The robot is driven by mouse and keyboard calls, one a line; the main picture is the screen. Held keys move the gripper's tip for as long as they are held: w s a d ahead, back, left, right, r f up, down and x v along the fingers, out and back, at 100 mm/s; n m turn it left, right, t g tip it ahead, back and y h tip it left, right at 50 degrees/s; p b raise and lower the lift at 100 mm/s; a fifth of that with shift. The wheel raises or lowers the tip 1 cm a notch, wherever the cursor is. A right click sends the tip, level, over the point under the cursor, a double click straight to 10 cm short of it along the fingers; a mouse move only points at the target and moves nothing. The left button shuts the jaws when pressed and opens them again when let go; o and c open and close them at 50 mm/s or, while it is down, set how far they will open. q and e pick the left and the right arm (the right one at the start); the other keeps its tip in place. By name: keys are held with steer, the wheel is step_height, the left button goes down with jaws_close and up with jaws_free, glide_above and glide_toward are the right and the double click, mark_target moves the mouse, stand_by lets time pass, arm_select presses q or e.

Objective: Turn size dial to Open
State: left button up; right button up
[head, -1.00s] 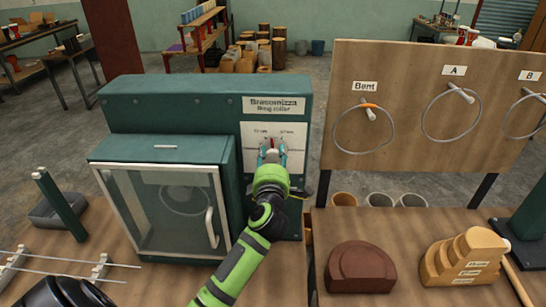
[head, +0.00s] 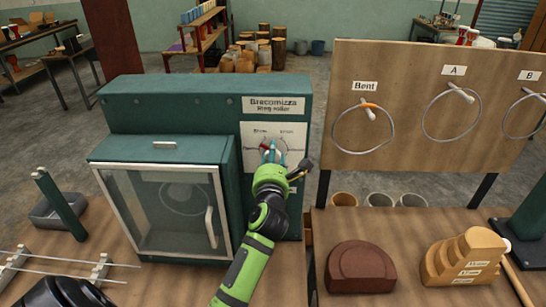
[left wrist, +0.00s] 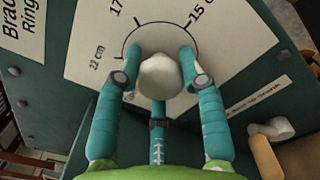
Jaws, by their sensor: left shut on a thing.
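The size dial is a pale rounded knob (left wrist: 165,75) on a white panel (head: 290,133) at the right of the green ring roller machine (head: 150,110). In the left wrist view a printed arc around it carries cm size labels, with 22, 17 and 15 readable; no Open label can be read. My left gripper (head: 270,155) is shut on the dial, with teal fingers on both sides of it (left wrist: 160,70). A red mark on the dial shows just left of the fingers in the head view. My right gripper is not in view.
The machine's glass-fronted door (head: 165,215) is closed, with a ring dimly visible behind it. A board (head: 425,60) with hanging rings stands to the right. A brown block (head: 360,268) and a stepped wooden block (head: 465,258) rest on the right bench.

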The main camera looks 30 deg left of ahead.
arm_select(q)
steer(key=n, duration=0.5)
steer(key=shift+r+n, duration=0.2)
steer(key=shift+n, duration=0.1)
steer(key=shift+b, duration=0.3)
steer(key=o, duration=1.2)
steer(key=shift+c, duration=0.2)
steer(key=shift+f, duration=0.1)
steer(key=shift+f, duration=0.1)
steer(key=v, duration=0.7)
steer(key=shift+s, duration=0.2)
